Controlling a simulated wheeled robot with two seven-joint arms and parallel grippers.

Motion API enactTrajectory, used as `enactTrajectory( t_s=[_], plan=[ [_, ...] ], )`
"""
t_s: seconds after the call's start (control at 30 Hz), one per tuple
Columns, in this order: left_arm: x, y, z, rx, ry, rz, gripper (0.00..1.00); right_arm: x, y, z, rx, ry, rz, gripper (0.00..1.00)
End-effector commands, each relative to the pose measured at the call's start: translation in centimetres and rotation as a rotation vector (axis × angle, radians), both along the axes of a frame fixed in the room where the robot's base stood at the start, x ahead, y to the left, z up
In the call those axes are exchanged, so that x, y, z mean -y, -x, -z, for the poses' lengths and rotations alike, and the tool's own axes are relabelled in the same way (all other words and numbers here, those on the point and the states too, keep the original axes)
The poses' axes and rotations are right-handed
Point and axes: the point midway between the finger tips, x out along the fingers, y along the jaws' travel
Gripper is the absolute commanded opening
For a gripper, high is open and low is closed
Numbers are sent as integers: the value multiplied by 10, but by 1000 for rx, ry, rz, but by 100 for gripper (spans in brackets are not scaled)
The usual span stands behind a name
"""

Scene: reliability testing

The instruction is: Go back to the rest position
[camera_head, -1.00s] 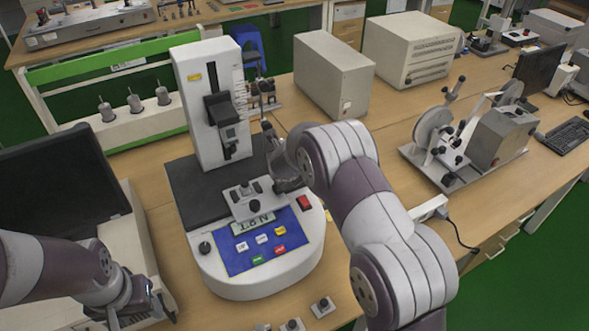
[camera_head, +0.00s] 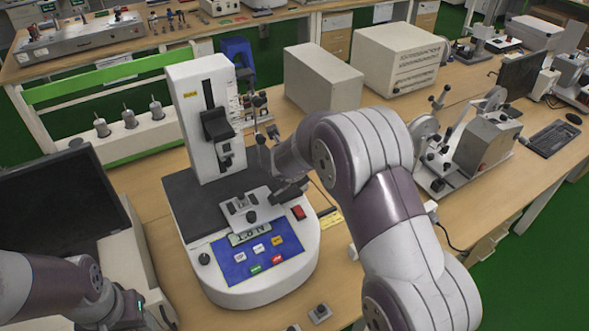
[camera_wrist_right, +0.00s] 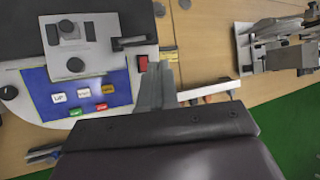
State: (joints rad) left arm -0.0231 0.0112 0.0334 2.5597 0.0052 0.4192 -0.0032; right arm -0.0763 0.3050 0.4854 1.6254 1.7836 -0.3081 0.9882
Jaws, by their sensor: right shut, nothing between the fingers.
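My right gripper (camera_head: 288,190) is at the right side of a white testing machine (camera_head: 262,288) in the head view, close to its specimen block. In the right wrist view its fingers (camera_wrist_right: 156,84) are together with nothing between them, beside the machine's red switch (camera_wrist_right: 142,63). From these views I cannot tell whether it touches the machine. My left gripper (camera_head: 130,308) is low at the left edge of the head view, beside a dark monitor; its fingertips are not clear.
The machine's column (camera_head: 205,115) rises behind the panel. Small metal blocks (camera_head: 320,314) lie on the front of the table. A grey device (camera_head: 480,140) with wheels and white boxes (camera_head: 322,78) stand behind and right. Bare wood (camera_head: 345,285) shows right of the machine.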

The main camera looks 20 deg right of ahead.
Motion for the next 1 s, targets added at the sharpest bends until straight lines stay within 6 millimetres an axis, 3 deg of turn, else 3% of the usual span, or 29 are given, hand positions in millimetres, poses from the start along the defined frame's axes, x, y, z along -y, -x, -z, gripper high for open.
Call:
enactTrajectory(
  t_s=[0.2, 0.67, 0.73, 0.8, 0.87, 0.97, 1.0],
  plan=[
    [0, 0, -2, 0, 0, 0, 55, 0, 8, -13, 1, 0, 0, 0],
    [0, 0, -2, 0, 0, 0, 55, 0, 9, -13, -1, 3, -5, 0],
    [0, 0, -2, 0, 0, 0, 55, -5, 6, -14, -12, 33, -80, 0],
    [0, 0, -2, 0, 0, 0, 55, -21, 11, -5, -60, 163, -369, 0],
    [0, 0, -1, 0, 0, 0, 55, -40, 29, 4, -118, 311, -711, 0],
    [0, 0, 12, 0, 0, 0, 55, -67, 89, 26, -220, 567, -1362, 0],
    [0, 0, 18, 0, 0, 0, 55, -71, 119, 35, -259, 654, -1613, 0]
  ],
)
